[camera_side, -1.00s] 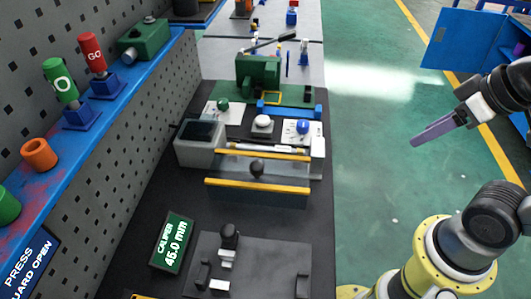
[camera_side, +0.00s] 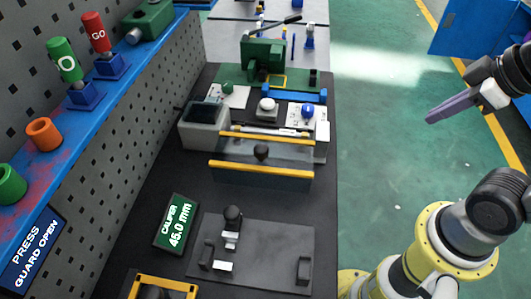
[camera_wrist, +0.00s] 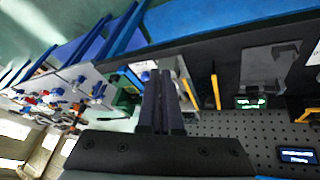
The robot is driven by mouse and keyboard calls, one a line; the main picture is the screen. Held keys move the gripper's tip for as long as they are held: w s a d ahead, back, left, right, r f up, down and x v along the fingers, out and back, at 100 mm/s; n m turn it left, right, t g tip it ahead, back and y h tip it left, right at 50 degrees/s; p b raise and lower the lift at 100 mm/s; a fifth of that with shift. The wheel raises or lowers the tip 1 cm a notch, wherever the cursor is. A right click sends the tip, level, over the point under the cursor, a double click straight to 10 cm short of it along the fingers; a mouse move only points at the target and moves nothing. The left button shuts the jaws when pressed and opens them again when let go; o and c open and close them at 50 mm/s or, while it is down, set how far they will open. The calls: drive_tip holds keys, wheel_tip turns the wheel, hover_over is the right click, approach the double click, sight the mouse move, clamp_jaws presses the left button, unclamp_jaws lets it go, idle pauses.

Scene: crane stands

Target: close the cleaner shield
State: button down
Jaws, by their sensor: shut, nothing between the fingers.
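The yellow bars also show in the wrist view (camera_wrist: 216,92). I cannot tell for sure whether the shield is open or shut. My gripper (camera_side: 431,119) is over the green floor, right of the bench and well apart from the shield. Its long dark fingers are together and empty, as the wrist view also shows (camera_wrist: 162,76).
A caliper display (camera_side: 176,224) reads 45.0 mm. A grey plate (camera_side: 265,240) with black handles lies in front. A press sign (camera_side: 32,252) reads guard open. A blue shelf (camera_side: 105,88) with gauges runs along the left panel.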

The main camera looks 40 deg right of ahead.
drive_tip(key=w+a+r+n+g, duration=0.15)
drive_tip(key=w+a+n, duration=0.35)
drive_tip(key=n, duration=0.5)
drive_tip(key=w+a+r+n, duration=0.35)
drive_tip(key=w+n, duration=0.35)
drive_tip(key=n, duration=0.3)
drive_tip(key=s+a+f+n+h, duration=0.1)
drive_tip(key=a+f+n, duration=0.35)
drive_tip(key=a, duration=0.45)
drive_tip(key=a+f+n, duration=0.3)
drive_tip(key=a+n, duration=0.2)
drive_tip(key=a, duration=0.5)
hover_over(264, 166)
drive_tip(key=s, duration=0.2)
drive_tip(key=shift+m, duration=0.25)
drive_tip(key=shift+w+a+f, duration=0.1)
drive_tip(key=shift+a+f, duration=0.05)
drive_tip(key=shift+f, duration=2.1)
drive_tip(key=shift+w+a+f, duration=0.1)
drive_tip(key=shift+a+f, duration=0.05)
drive_tip(key=shift+f, duration=2.1)
